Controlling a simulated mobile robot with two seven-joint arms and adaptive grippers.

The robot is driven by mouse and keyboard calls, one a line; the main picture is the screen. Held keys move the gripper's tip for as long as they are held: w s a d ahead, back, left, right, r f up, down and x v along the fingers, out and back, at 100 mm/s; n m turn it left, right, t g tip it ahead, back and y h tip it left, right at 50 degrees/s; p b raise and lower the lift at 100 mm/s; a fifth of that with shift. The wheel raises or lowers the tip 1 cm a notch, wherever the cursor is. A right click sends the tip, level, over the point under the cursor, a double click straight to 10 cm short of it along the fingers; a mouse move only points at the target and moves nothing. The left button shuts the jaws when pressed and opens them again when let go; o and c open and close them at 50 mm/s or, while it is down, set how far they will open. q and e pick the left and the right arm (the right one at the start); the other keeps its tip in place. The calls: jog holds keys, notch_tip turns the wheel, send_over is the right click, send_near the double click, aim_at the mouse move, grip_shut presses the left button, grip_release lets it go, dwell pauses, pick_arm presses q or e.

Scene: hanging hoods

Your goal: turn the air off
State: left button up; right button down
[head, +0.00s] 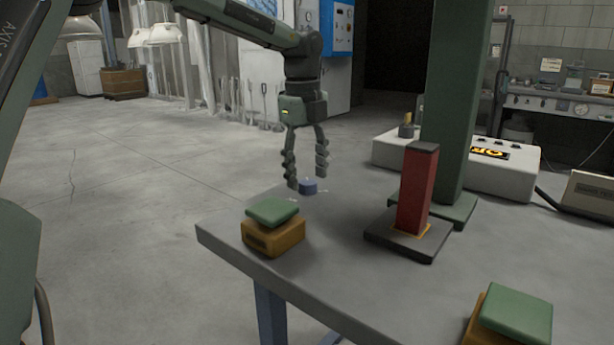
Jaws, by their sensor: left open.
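The fingers hold nothing visible. My right gripper is not in view.
A red block (416,190) stands on a dark base beside a green column (455,100). Green-topped brown blocks (273,235) (514,313) lie on the table (340,270). Behind is a white box (515,175) with a lit orange sign. Floor is clear at left.

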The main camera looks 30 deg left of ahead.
aim_at(304, 183)
pick_arm(q)
notch_tip(304, 183, up, 11)
jog(key=shift+s, duration=0.35)
jog(key=shift+f, duration=0.15)
